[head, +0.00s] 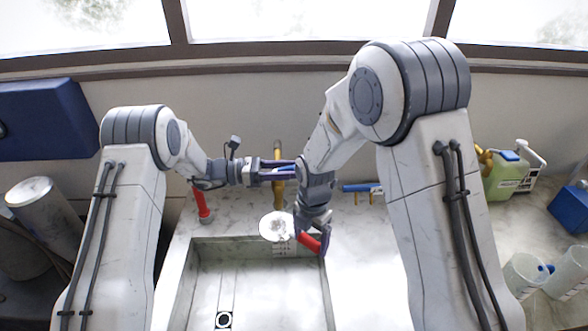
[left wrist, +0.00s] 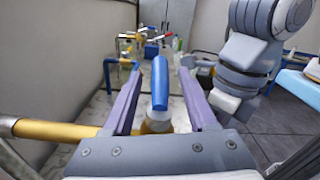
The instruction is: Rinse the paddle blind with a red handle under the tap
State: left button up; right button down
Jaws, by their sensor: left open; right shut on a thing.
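The paddle blind's red handle (head: 308,242) is in my right gripper (head: 322,240), which is shut on it. Its pale round disc (head: 275,227) points left, over the sink's back rim in the picture. My left gripper (head: 284,172) is open at the tap. In the left wrist view, a blue lever (left wrist: 160,84) on a brass body (left wrist: 157,124) lies between its open fingers, and a brass pipe (left wrist: 55,130) runs in from the left. I see no water.
The marble sink (head: 186,285) has a drain (head: 224,320) near the front. A red-handled piece (head: 203,206) stands left behind it. A blue-topped fitting (head: 358,188) is right of the tap. Green (head: 500,180) and white containers (head: 525,275) stand at the right.

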pick_arm(q)
jog(key=shift+d, duration=0.25)
grip_shut()
dwell(1.4)
